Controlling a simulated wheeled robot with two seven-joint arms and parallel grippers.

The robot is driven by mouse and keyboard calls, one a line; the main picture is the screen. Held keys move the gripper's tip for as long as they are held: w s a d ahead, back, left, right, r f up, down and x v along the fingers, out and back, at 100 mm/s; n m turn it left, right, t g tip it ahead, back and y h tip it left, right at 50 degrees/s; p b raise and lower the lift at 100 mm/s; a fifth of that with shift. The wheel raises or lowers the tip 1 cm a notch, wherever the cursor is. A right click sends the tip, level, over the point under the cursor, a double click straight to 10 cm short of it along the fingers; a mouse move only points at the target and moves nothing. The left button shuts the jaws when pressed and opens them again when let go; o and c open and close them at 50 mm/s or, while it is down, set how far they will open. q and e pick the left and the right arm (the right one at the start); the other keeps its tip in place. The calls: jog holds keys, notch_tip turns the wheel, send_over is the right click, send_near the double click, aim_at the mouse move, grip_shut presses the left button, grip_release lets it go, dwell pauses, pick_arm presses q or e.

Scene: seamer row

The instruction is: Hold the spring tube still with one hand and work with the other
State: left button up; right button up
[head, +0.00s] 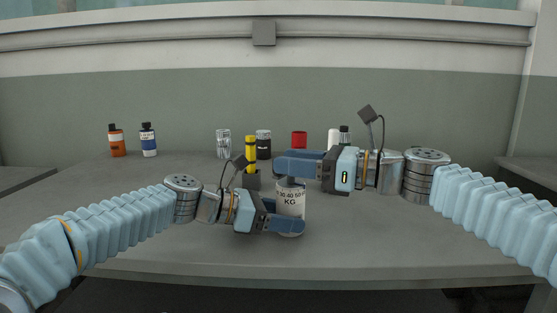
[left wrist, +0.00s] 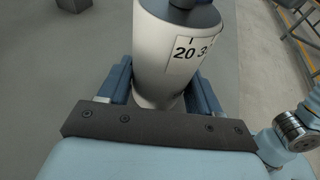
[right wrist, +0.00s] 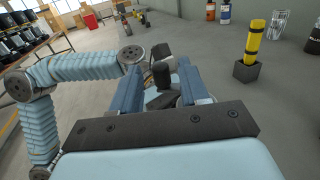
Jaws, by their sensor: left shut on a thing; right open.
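The spring tube (head: 291,198) is a white upright cylinder on the grey table, with a scale label marked KG. In the left wrist view its white body (left wrist: 160,45) shows a label and a dark knob at the top. My left gripper (head: 288,225) is shut on the tube's lower part, its blue fingers on both sides. My right gripper (head: 285,165) is open at the tube's top. In the right wrist view a black knob (right wrist: 161,74) lies between its spread fingers, with no clear contact.
A yellow cylinder (head: 251,155) stands in a dark block (head: 251,181) just behind my left gripper. Orange (head: 117,142) and blue (head: 148,140) bottles stand at the back left. A clear glass (head: 223,144) and a red can (head: 299,139) stand farther back. The table's front is clear.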

jog(key=shift+x, duration=1.6)
grip_shut()
jog(key=shift+t, duration=0.3)
